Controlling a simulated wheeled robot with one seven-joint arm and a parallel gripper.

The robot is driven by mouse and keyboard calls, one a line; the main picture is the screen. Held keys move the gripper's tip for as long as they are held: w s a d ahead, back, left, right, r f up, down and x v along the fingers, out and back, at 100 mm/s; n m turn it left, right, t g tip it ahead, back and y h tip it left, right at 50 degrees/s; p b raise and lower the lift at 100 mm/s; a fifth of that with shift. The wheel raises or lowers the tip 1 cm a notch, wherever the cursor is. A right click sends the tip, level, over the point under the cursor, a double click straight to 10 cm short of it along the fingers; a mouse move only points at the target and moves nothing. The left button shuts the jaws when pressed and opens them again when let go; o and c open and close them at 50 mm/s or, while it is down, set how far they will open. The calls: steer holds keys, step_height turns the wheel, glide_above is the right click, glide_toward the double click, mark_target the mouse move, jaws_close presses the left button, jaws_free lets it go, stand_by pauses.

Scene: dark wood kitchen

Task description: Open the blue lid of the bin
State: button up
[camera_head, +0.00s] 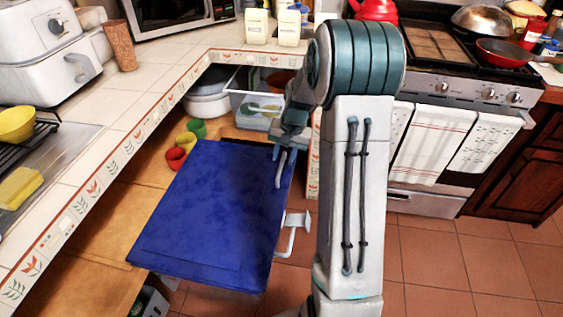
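The blue lid (215,215) is a large flat panel in the middle of the view, slightly tilted in the picture. It hides nearly all of what is under it, so I cannot see the bin's body clearly. My gripper (281,168) is at the lid's upper right edge, pointing down. A finger overlaps the edge in the picture. I cannot tell whether it touches the lid or how far apart the fingers are.
A white bracket-like part (293,230) shows beside the lid's right edge. A tiled counter (120,110) runs along the left, with small coloured bowls (185,142) on a wooden shelf below it. The stove (455,90) stands at the right. Tiled floor (460,270) is clear at lower right.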

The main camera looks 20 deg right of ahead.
steer(key=shift+w+a+f, duration=0.1)
steer(key=shift+f, duration=0.55)
steer(key=shift+w+a+f, duration=0.1)
steer(key=shift+f, duration=0.5)
jaws_close()
steer(key=shift+r, duration=0.15)
